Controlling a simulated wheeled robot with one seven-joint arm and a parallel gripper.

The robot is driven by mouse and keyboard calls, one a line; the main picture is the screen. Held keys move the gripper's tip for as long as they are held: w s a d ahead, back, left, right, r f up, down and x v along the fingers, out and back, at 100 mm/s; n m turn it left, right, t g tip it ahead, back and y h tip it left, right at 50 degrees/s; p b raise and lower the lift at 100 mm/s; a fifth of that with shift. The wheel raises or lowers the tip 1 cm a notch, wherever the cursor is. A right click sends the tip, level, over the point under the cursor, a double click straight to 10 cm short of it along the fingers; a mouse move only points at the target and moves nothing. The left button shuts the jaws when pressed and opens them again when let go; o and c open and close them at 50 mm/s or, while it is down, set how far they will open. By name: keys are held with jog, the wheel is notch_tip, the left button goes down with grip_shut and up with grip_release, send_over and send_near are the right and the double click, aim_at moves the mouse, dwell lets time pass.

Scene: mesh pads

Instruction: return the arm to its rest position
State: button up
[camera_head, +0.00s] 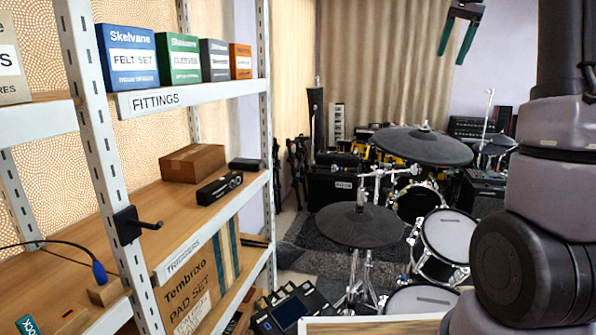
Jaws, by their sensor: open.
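My gripper (457,46) shows at the top of the head view, right of centre. Its two dark fingers with green inner faces point down and stand apart, with nothing between them. It hangs in the air in front of the beige curtain, above the drum kit in the picture. My arm (535,240) fills the right side of the view. The top of my gripper is cut off by the picture's upper edge, and part of the arm between is out of view.
A metal shelf rack (195,97) with boxes stands on the left, and a black hook (140,224) juts from its post. A brown carton (192,163) lies on the middle shelf. An electronic drum kit (360,225) stands behind. A wood-edged surface (370,326) shows at the bottom.

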jog(key=s+a+f+n+t+y, duration=0.1)
jog(key=s+a+f+n, duration=0.15)
jog(key=s+a, duration=0.5)
jog(key=s+a+f+n+t, duration=0.1)
jog(key=s+a+n, duration=0.3)
jog(key=s, duration=0.6)
jog(key=s+a+f+n+t, duration=0.1)
jog(key=s+a+f+n, duration=0.3)
jog(key=s+f, duration=0.5)
jog(key=shift+s+a+f+t, duration=0.15)
jog(key=shift+s+a+t, duration=0.25)
jog(key=shift+s+a, duration=0.4)
jog(key=shift+s+d, duration=0.15)
jog(key=shift+s, duration=0.1)
